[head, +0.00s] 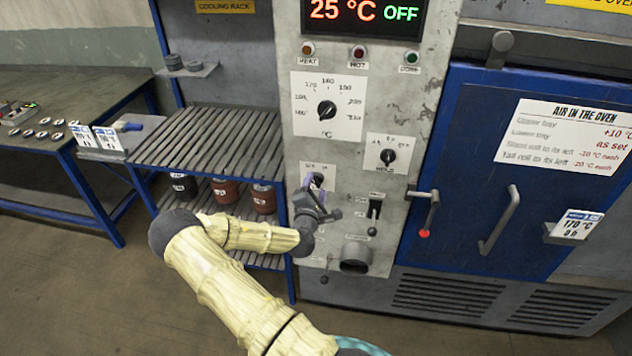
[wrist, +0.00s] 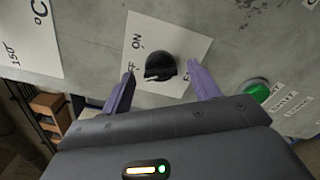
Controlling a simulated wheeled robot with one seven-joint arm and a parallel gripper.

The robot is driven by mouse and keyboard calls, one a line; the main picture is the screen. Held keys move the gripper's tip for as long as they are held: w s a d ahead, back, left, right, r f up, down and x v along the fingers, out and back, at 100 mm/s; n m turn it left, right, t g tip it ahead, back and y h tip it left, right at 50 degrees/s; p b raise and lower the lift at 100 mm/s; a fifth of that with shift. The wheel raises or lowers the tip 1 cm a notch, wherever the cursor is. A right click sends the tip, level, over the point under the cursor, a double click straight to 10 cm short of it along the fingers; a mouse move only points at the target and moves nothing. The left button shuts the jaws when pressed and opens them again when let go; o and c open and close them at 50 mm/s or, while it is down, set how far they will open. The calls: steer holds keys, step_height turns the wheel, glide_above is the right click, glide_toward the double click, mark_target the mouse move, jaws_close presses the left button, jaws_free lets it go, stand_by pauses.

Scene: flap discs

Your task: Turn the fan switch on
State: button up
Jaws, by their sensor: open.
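The black rotary switch (wrist: 160,67) sits on a white plate (wrist: 177,32) in the wrist view. "ON" is printed near its upper left, and a partly hidden "OFF" to its left. Its white mark points to the lower left, nearer the "OFF" side. Another label by the right finger is mostly covered, so I cannot read it. My gripper (wrist: 161,78) is open, with one purple finger on each side of the knob; I cannot tell whether they touch it. In the head view my gripper (head: 317,190) is at the panel and covers most of this switch.
A green button (wrist: 258,93) lies just beyond the right finger. On the panel (head: 340,45) are a temperature dial (head: 326,110), a hold dial (head: 388,157) and a black lever switch (head: 374,212). The display (head: 363,12) reads 25 °C OFF. A slatted rack (head: 205,138) stands left.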

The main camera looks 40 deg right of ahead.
steer(key=shift+w+d, duration=0.5)
steer(key=shift+d, duration=0.05)
steer(key=c, duration=1)
